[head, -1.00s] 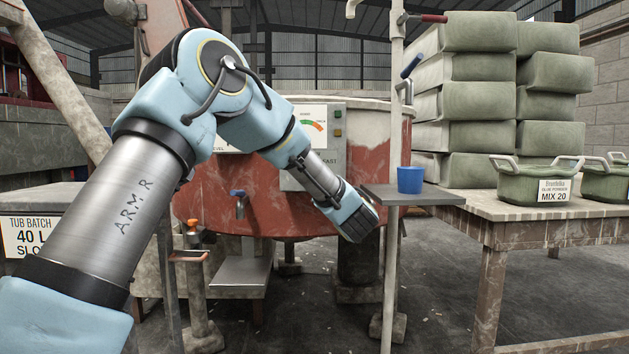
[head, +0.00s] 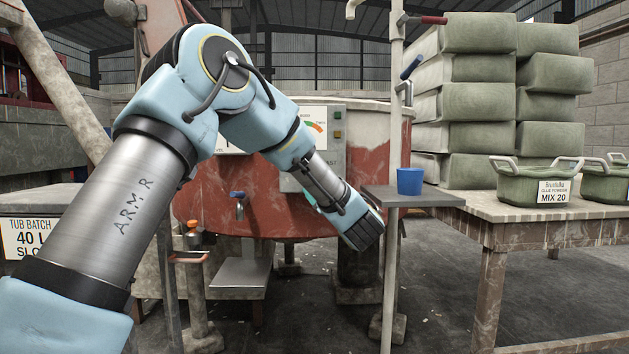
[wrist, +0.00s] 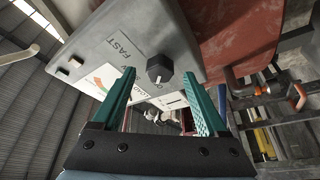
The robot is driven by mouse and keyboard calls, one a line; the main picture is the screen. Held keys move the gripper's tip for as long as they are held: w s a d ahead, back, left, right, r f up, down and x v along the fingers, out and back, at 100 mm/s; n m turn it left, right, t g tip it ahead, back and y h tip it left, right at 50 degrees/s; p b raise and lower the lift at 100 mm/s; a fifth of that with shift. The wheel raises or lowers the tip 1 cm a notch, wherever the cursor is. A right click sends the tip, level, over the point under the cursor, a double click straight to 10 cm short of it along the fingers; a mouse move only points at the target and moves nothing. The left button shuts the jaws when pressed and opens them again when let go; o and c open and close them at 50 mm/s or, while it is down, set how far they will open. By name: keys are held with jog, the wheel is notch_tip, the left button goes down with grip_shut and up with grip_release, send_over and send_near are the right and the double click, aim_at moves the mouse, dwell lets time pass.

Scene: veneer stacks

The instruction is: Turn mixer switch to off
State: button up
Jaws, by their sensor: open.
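The mixer switch is a dark knob (wrist: 158,69) on the face of a grey control box (wrist: 125,45) in the wrist view. Lettering such as "FAST" shows beside it; which mark the knob points to is too small to tell. My gripper (wrist: 159,77) is open, with one teal finger on each side of the knob in the picture. Whether either finger touches it I cannot tell. In the head view the control box (head: 337,141) is on the red tub, partly behind my arm, and the knob is hidden. My gripper's fingers are mostly hidden there by my wrist.
A blue cup (head: 409,181) sits on a small shelf (head: 420,197) close right of my wrist, beside a vertical pipe (head: 391,270). Green tubs (head: 530,185) stand on the right table.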

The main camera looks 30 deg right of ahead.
jog(key=v, duration=0.8)
jog(key=shift+s+p, duration=0.3)
jog(key=shift+p, duration=0.1)
jog(key=shift+f, duration=0.1)
jog(key=w+a+f+m+g+h, duration=0.4)
jog(key=w+a+m+g, duration=0.15)
jog(key=w, duration=0.25)
jog(key=w+a+f+m+g+y, duration=0.15)
jog(key=a+f+m+g, duration=0.25)
jog(key=a+f, duration=0.6)
jog(key=s+a+f+g+y, duration=0.25)
jog(key=s+a, duration=0.35)
jog(key=a, duration=0.3)
jog(key=s+a+f+m+g+y, duration=0.1)
jog(key=s+a+f+g, duration=0.1)
jog(key=s+a+g, duration=0.5)
jog(key=s+a+f+y, duration=0.1)
jog(key=s+a+f, duration=0.3)
jog(key=a, duration=0.8)
notch_tip(320, 180, up, 38)
jog(key=s+p, duration=0.1)
jog(key=p, duration=3.5)
jog(key=shift+s+f, duration=0.25)
